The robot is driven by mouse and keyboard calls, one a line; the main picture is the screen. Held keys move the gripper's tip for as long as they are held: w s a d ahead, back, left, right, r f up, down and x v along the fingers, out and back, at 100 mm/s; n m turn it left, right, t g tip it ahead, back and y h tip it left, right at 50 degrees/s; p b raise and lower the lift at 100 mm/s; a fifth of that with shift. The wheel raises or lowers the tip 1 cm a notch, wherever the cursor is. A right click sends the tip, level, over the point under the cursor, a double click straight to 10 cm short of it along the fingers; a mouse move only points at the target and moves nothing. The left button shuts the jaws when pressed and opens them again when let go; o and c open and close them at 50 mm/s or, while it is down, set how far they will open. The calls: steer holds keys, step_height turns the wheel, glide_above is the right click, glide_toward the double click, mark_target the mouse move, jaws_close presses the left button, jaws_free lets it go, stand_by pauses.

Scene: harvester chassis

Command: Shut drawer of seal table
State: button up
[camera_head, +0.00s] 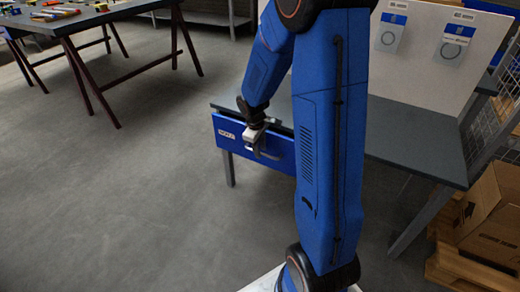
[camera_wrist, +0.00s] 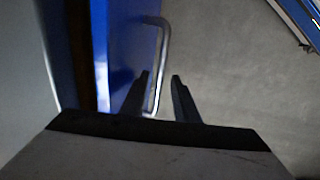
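The seal table (camera_head: 395,128) has a dark grey top and stands behind my arm. Its blue drawer (camera_head: 229,136), with a white label, stands out slightly from under the top, with a dark gap behind its front. In the wrist view the blue drawer front (camera_wrist: 122,50) is at the left, with a dark strip beside it. The silver bar handle (camera_wrist: 163,50) runs down between the fingers of my gripper (camera_wrist: 161,76). The fingers are apart, the left one close to the bar; contact is unclear. My gripper (camera_head: 256,136) is at the drawer front in the head view. My arm hides the drawer's right end.
A white board (camera_head: 425,50) with seal rings stands on the table. Cardboard boxes (camera_head: 490,210) and a wire rack (camera_head: 490,130) are at the right. A workbench with tools (camera_head: 75,22) is at the back left. The floor (camera_head: 120,190) in front is clear.

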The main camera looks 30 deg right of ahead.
steer(key=shift+c, duration=0.7)
jaws_close()
steer(key=shift+w+d+r, duration=0.1)
steer(key=shift+w+d, duration=0.5)
steer(key=shift+d, duration=0.35)
steer(key=shift+w+d, duration=0.55)
steer(key=shift+d, duration=0.4)
steer(key=shift+o, duration=0.7)
jaws_free()
steer(key=shift+d, duration=0.15)
